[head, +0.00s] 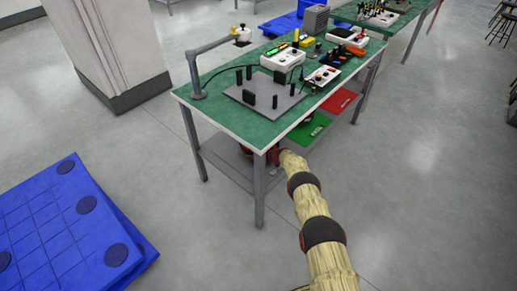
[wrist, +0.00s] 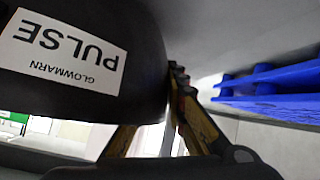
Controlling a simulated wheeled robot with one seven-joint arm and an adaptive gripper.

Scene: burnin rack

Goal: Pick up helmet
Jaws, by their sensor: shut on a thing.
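A large dark, rounded shell (wrist: 140,45) fills the upper left of the wrist view, close to the camera. It looks like the helmet and carries a white label, upside down, reading "GLOWMARN PULSE". My gripper (wrist: 176,80), with worn yellow and black fingers, is shut at the shell's right edge. The exact contact is partly hidden. In the head view my arm reaches in under the green-topped bench, and my gripper (head: 277,156) is by the near leg, above the lower shelf. The helmet cannot be made out clearly there.
The green bench top (head: 215,112) is above my gripper, with a grey plate (head: 262,100) and several tools on it. The lower shelf (head: 232,160) holds a green tray (head: 308,131) and a red tray (head: 338,102). A blue pallet (head: 65,225) lies left; open floor is right.

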